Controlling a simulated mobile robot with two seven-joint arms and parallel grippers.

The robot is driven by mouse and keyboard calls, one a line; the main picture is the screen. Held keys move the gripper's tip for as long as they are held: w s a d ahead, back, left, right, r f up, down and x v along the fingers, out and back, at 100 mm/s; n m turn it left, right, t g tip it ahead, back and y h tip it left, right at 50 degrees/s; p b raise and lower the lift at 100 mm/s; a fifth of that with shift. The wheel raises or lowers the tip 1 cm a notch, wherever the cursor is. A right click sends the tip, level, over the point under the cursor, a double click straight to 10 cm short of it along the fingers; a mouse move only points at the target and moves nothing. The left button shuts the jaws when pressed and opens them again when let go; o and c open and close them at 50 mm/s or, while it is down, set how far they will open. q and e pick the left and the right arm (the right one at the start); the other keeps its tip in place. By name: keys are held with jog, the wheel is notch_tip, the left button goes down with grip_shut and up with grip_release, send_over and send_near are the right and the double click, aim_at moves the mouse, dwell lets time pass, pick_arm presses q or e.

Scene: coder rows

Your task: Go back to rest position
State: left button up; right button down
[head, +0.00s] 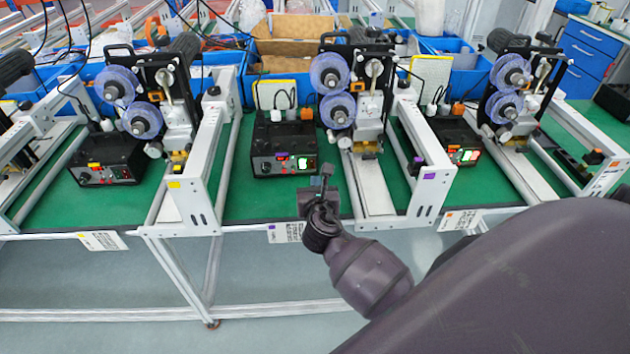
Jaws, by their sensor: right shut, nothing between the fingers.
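My right gripper (322,182) is at the front edge of the middle station, above the green bench top. Its arm comes in from the lower right. Its fingers are shut with nothing seen between them. The middle coder machine (357,90) stands just behind it, with two clear purple-blue reels. A black control box (284,145) with a lit green display sits to the left of the gripper, apart from it. My left gripper is not in view.
Similar coder machines stand at left (160,90) and right (515,90). Pale metal frames (205,165) separate the stations. Blue bins (270,45) line the back. A blue drawer cabinet (590,50) stands at the far right. The floor in front of the bench (90,285) is clear.

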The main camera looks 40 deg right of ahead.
dwell(0.6)
jog(key=s+a+f+m+y, duration=0.2)
jog(key=s+a+m+y, duration=0.15)
jog(key=m, duration=0.75)
jog(key=s+a+f+m+y, duration=0.15)
jog(key=a+m+y, duration=0.25)
jog(key=m, duration=0.7)
jog(key=s+f+m+g, duration=0.1)
jog(key=s+f+m, duration=0.2)
jog(key=s, duration=0.5)
jog(key=s+f+m+g, duration=0.1)
jog(key=s+f+m, duration=0.2)
jog(key=s, duration=0.6)
jog(key=shift+f+m+y, duration=0.35)
jog(key=shift+f+m, duration=0.05)
jog(key=shift+f, duration=0.5)
